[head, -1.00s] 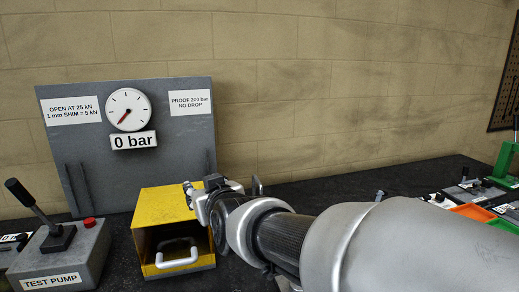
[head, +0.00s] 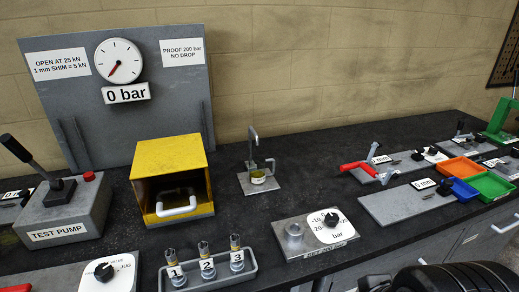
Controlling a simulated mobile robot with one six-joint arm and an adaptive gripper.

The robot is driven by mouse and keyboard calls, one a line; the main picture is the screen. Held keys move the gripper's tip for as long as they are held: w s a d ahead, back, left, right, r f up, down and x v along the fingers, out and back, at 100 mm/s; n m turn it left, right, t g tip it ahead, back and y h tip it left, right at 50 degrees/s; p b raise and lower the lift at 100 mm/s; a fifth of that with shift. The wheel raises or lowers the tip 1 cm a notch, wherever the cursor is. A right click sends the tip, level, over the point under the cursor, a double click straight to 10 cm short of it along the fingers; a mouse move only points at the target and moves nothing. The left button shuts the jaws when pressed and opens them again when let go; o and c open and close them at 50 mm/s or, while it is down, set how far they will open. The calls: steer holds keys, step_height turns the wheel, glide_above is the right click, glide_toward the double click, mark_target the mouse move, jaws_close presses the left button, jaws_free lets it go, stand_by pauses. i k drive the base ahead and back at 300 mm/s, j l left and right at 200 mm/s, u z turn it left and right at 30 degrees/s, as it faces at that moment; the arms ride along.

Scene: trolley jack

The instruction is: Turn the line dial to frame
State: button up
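A black round knob (head: 103,271) sits on a white dial plate at the bottom left in the head view. Dark parts at the bottom right edge look like my arm. My gripper's fingers cannot be made out there, and nothing of mine is near the dial.
The test pump (head: 63,213) stands behind the dial. A tray (head: 210,281) of numbered cartridges is to its right. A yellow open box (head: 168,153), a gauge board (head: 55,95) and a bar dial (head: 331,220) stand further off. Dark bench is bare between them.

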mark_target(104, 271)
steer(key=u, duration=2.05)
